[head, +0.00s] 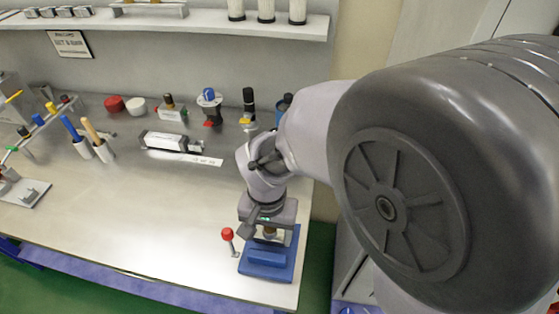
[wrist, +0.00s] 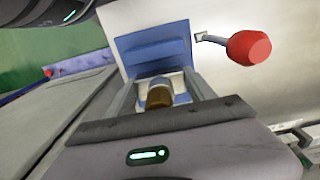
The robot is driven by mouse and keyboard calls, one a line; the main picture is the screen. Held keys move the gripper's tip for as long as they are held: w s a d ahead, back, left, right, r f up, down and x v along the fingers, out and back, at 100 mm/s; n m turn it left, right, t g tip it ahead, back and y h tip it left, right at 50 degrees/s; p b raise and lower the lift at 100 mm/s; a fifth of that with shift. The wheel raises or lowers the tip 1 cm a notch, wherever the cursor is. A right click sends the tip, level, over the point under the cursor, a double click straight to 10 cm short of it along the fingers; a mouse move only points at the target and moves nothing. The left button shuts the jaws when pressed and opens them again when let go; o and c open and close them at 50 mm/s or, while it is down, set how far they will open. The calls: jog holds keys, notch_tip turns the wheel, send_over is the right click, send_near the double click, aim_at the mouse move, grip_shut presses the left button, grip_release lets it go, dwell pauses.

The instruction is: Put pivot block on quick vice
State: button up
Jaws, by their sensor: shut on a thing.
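The quick vice is blue (head: 266,258) and stands at the front right of the bench in the head view. Its lever has a red knob (head: 227,235) on the left. The vice also shows in the wrist view (wrist: 152,50), with the red knob (wrist: 248,47) to its right. My gripper (head: 268,232) is directly over the vice, pointing down. Its fingers are shut on the pivot block (wrist: 159,93), a small piece with a brown-gold rounded top and pale sides. The block is at the vice, but its underside is hidden, so I cannot tell whether it touches.
A grey-white block with a label strip (head: 170,142) lies mid-bench. Small fittings, a red cap (head: 114,104) and a white cap (head: 136,106) stand along the back. Blue and tan-handled tools (head: 97,138) stand at the left. The front middle of the bench is clear.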

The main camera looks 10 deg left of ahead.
aim_at(270, 241)
notch_tip(270, 241, down, 4)
jog(key=shift+r+b, duration=0.25)
jog(key=shift+b, duration=0.15)
jog(key=shift+f, duration=0.15)
jog(key=o, duration=1.6)
jog(key=shift+c, duration=0.2)
